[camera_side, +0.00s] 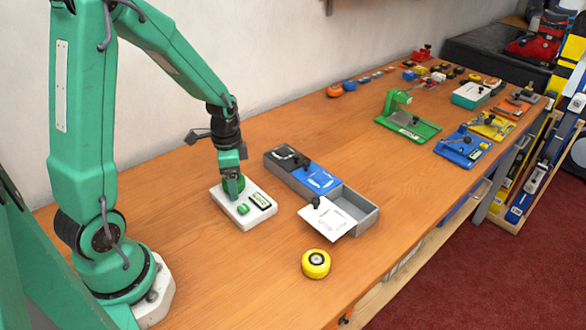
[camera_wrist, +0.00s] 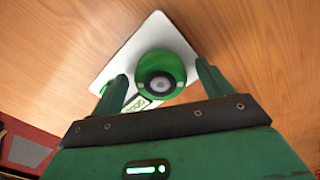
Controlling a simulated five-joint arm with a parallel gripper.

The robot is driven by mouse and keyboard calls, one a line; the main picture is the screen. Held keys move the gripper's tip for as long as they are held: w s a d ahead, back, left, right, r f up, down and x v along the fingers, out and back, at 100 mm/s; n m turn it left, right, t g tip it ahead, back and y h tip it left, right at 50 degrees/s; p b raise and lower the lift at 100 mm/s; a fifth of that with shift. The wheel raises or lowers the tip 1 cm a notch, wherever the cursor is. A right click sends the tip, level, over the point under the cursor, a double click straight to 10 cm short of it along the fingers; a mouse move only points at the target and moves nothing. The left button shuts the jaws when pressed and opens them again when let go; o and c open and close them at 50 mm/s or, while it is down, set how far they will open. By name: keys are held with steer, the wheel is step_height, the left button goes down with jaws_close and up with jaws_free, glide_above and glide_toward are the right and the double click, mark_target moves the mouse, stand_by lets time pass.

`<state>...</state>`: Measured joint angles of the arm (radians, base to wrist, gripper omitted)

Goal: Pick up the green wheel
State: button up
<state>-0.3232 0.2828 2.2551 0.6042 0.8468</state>
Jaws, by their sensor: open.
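The green wheel (camera_wrist: 161,62), with a grey and white hub, stands on a white plate (camera_wrist: 170,30) in the wrist view. My gripper (camera_wrist: 162,70) is open, with one finger on each side of the wheel; a gap shows on both sides. In the side view, my gripper (camera_side: 232,190) is low over the white plate (camera_side: 222,207) and hides much of the green wheel (camera_side: 240,182). The plate also bears a small green piece (camera_side: 243,209) and a dark label.
A grey box (camera_side: 355,211) with black and blue lids and a tilted white lid (camera_side: 325,219) stands to the right of the plate. A yellow wheel (camera_side: 316,263) lies nearer the front edge. Coloured fixtures stand farther back. Bare wood lies between.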

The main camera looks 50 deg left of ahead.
steer(key=c, duration=1.2)
steer(key=shift+r, duration=0.1)
steer(key=shift+r, duration=0.75)
steer(key=r, duration=0.3)
steer(key=shift+d, duration=0.35)
steer(key=d+r, duration=0.2)
steer(key=d, duration=0.1)
steer(key=s+d+r, duration=0.1)
steer(key=d+r, duration=0.1)
steer(key=d, duration=0.2)
steer(key=s+d+r, duration=0.1)
steer(key=d+r, duration=0.1)
steer(key=d, duration=0.1)
steer(key=shift+s+d+r, duration=0.15)
steer(key=shift+s+d, duration=0.1)
steer(key=shift+d, duration=0.1)
